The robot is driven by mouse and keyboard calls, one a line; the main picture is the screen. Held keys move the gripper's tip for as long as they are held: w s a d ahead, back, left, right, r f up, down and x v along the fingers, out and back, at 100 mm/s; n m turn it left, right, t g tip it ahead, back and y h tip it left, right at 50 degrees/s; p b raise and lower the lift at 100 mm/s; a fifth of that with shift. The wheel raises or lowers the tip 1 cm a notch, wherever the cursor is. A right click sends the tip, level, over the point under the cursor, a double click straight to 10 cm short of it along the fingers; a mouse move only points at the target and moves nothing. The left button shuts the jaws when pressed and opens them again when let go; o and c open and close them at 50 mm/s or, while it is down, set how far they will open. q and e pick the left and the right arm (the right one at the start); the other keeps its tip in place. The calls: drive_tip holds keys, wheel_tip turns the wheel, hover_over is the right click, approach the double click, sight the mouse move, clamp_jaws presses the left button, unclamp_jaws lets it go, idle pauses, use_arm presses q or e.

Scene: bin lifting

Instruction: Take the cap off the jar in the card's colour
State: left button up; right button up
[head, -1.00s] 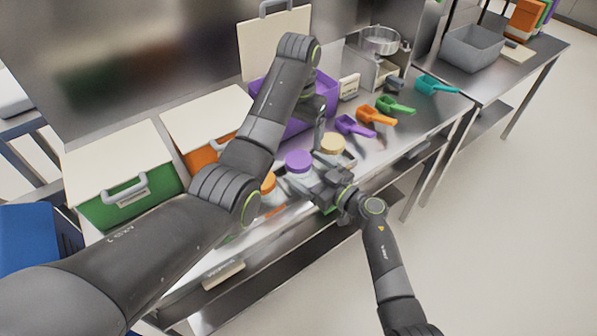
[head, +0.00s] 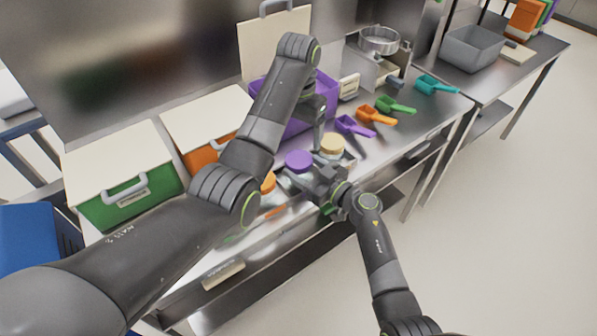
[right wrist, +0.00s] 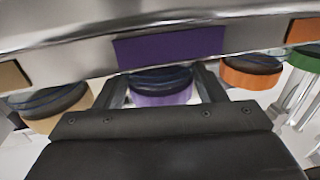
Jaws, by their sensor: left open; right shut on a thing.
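A jar with a purple cap (head: 299,160) stands on the steel table. My right gripper (head: 309,179) is shut on this jar's body from the front, below the cap. In the right wrist view the purple cap (right wrist: 161,97) shows between the two fingers. My left gripper (head: 319,140) is open, points down and is above and behind the purple cap. A jar with a cream cap (head: 332,143) stands to the right, and an orange cap (head: 267,183) shows to the left, partly behind my left arm. I cannot make out the card's colour.
Purple, orange, green and teal scoops (head: 436,84) lie along the table's right part. A purple bin (head: 297,125) stands behind the jars. Green (head: 127,203) and orange bins (head: 203,157) with pale lids stand at left. Coloured patches, one purple (right wrist: 170,47), lie by the jars.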

drive_tip(key=o, duration=1.4)
drive_tip(key=shift+o, duration=0.2)
